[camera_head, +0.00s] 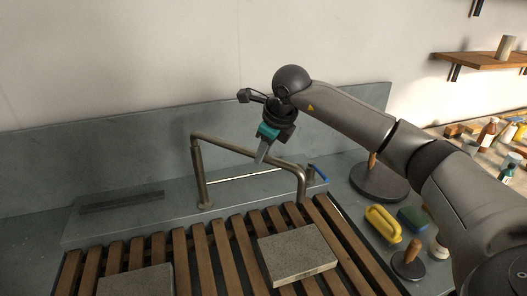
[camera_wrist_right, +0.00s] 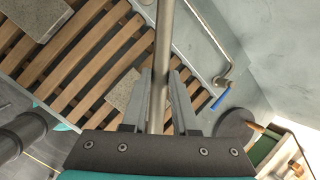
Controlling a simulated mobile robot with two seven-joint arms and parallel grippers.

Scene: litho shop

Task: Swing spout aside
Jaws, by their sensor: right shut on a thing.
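The metal spout (camera_head: 232,144) rises from a post on the left of the sink ledge, runs across to the right and bends down over the slatted rack. My right gripper (camera_head: 262,156) is at the spout's horizontal run. In the right wrist view the spout (camera_wrist_right: 165,35) passes between the two fingers of my right gripper (camera_wrist_right: 159,85), which are shut on it. The spout's outlet end (camera_head: 303,196) hangs above the rack's right part. A blue-handled tap lever (camera_head: 320,175) is at the right of the ledge. My left gripper is not in view.
Stone slabs (camera_head: 299,254) lie on the wooden slatted rack (camera_head: 216,246); another slab (camera_head: 137,283) is at front left. A grey backsplash (camera_head: 100,157) closes the back.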

